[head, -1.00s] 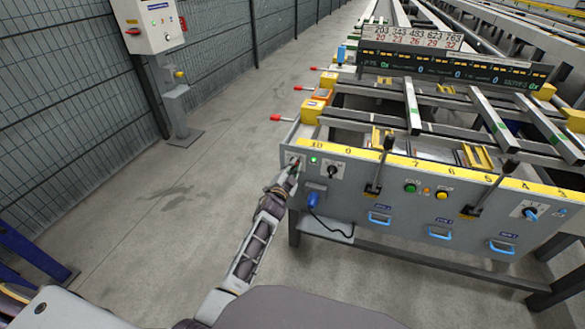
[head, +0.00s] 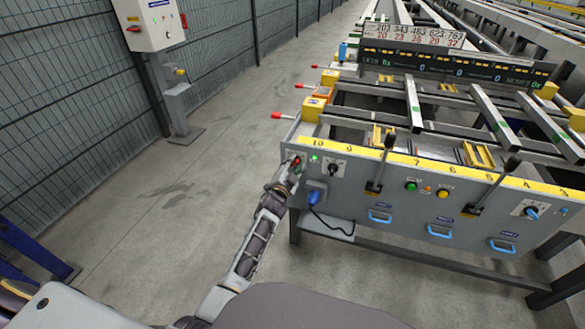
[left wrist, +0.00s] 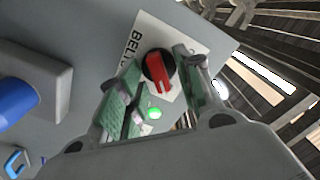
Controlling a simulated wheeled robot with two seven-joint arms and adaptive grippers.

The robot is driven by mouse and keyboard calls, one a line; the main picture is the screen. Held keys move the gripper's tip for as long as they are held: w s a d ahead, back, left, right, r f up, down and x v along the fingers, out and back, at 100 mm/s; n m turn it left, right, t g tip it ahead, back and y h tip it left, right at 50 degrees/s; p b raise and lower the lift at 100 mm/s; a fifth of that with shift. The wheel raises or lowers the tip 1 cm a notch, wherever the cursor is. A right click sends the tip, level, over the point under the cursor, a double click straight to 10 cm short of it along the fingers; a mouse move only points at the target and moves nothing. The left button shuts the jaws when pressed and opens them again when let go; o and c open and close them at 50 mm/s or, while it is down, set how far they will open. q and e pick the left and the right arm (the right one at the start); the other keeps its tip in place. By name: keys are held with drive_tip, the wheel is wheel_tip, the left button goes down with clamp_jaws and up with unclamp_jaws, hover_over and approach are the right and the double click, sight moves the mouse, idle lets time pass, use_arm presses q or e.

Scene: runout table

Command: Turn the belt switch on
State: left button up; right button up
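The belt switch (left wrist: 158,72) is a round black knob with a red handle on a white plate, and part of the word BELT is readable beside it in the left wrist view. In the head view its red part (head: 296,161) shows at the left end of the grey front panel, just above my left gripper (head: 292,174). In the left wrist view my left gripper (left wrist: 156,62) is open, its fingers on either side of the knob. I cannot tell whether they touch it. A green lamp (left wrist: 154,114) glows beside the switch. My right gripper is not in view.
The grey panel (head: 350,205) carries another black knob (head: 333,170), a blue plug (head: 314,198) with a cable, levers and push buttons. Red-tipped handles (head: 283,116) stick out at the table's left side.

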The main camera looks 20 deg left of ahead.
use_arm(q)
drive_tip(key=shift+s, duration=0.15)
drive_tip(key=s, duration=1.1)
drive_tip(key=shift+s+a, duration=0.2)
drive_tip(key=shift+s, duration=0.15)
idle(0.3)
idle(0.5)
drive_tip(key=s+a+f+n+g+y, duration=0.1)
drive_tip(key=s+a+f+n+g, duration=0.1)
drive_tip(key=s+f+n+g, duration=0.3)
drive_tip(key=a+f+n+g+y, duration=0.1)
drive_tip(key=f+n+g+y, duration=0.15)
drive_tip(key=f, duration=0.55)
drive_tip(key=s+d+f+g+h, duration=0.2)
drive_tip(key=s+f+g, duration=0.2)
drive_tip(key=s, duration=0.9)
drive_tip(key=s+d+f+g+h, duration=0.1)
drive_tip(key=s+d+f+g, duration=0.2)
drive_tip(key=s+f, duration=0.7)
drive_tip(key=s+g, duration=0.2)
drive_tip(key=s, duration=0.2)
drive_tip(key=shift+s+d+f+h+p, duration=0.15)
drive_tip(key=shift+f+h+p, duration=0.05)
drive_tip(key=shift+h+p, duration=0.2)
